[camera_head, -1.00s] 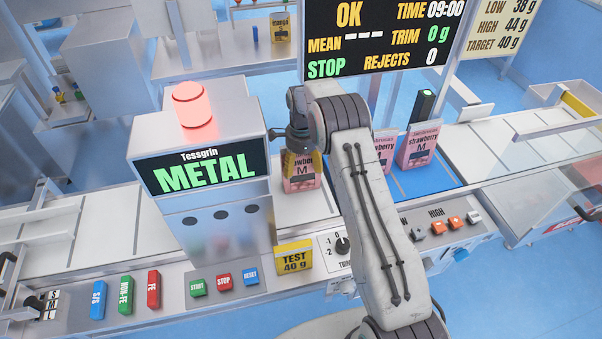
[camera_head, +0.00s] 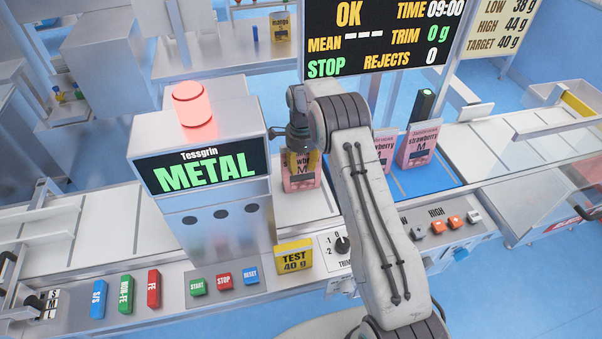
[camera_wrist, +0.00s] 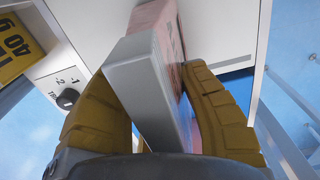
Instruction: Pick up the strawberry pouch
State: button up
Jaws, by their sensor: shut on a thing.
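A pink strawberry pouch (camera_head: 300,184) marked "M" stands upright on the white belt just right of the metal detector. My gripper (camera_head: 303,160) reaches down over it from above. In the wrist view, my gripper (camera_wrist: 152,78) has its yellow-brown fingers on either side of the pouch (camera_wrist: 155,50), shut on it. The pouch's grey top edge faces the camera there. Two more strawberry pouches, one (camera_head: 417,148) in full view and one (camera_head: 384,150) partly hidden by my arm, stand to the right on the blue belt section.
The metal detector (camera_head: 215,165) with its lit red lamp (camera_head: 192,104) stands close on the left. A yellow "TEST 40 g" block (camera_head: 294,258) and a trim knob (camera_head: 342,245) are in front. A display board (camera_head: 380,40) rises behind. The white belt at far left is clear.

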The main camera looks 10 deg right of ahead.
aim_at(303, 156)
dwell(0.3)
jog(key=shift+r, duration=0.35)
jog(key=r+b, duration=0.1)
jog(key=r, duration=0.2)
jog(key=shift+d+r+b, duration=0.2)
jog(key=shift+b, duration=0.1)
jog(key=s+d+r+b, duration=0.1)
jog(key=s+d+r, duration=0.1)
jog(key=d, duration=0.1)
jog(key=s+d+r, duration=0.2)
jog(key=d, duration=0.1)
jog(key=s+d+r+b, duration=0.1)
jog(key=s+d+r, duration=0.1)
jog(key=d, duration=0.1)
jog(key=shift+d+r+b, duration=0.3)
jog(key=shift+r, duration=0.1)
